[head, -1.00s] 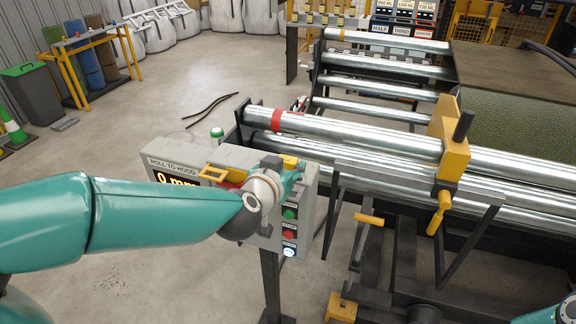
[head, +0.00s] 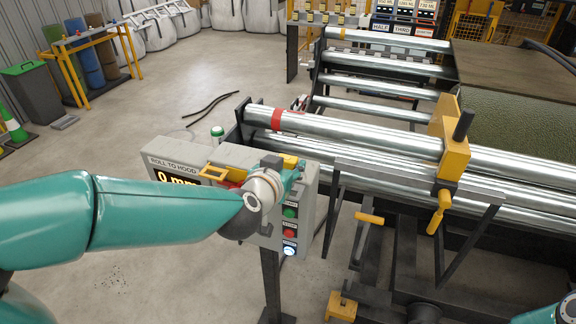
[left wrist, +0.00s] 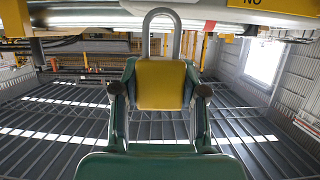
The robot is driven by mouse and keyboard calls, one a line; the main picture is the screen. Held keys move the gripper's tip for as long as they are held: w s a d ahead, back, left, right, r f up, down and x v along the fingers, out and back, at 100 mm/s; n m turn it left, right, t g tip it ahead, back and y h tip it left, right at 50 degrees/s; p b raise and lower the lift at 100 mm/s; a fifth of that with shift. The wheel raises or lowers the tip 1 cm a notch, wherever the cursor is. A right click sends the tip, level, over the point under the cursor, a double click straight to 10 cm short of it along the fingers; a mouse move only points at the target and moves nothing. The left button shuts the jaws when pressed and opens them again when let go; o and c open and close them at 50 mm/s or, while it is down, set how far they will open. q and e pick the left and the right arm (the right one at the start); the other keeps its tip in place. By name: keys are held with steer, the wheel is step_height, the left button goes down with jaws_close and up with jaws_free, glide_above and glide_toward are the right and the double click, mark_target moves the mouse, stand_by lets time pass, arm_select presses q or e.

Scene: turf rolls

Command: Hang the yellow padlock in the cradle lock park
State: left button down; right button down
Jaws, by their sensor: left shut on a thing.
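The yellow padlock (left wrist: 160,83) is between the two fingers of my left gripper (left wrist: 160,92) in the left wrist view. Its grey U-shaped shackle points away from the gripper, up in that picture. My left gripper (head: 288,172) is shut on the padlock body. In the head view it is at the top of the grey control box (head: 306,219), and its wrist hides part of that box. A yellow patch at its tip appears to be the padlock. I cannot make out the cradle lock park. My right gripper is out of view.
The control box has a display, a yellow handle (head: 207,174) and several buttons. Long steel rollers (head: 345,127) with a yellow clamp block (head: 453,150) lie to the right. Open concrete floor (head: 165,110) is behind the box.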

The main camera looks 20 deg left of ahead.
arm_select(q)
steer(key=shift+f+b, duration=2.1)
steer(key=shift+f, duration=0.4)
steer(key=c, duration=0.6)
jaws_free()
steer(key=shift+o, duration=0.2)
steer(key=v, duration=1.2)
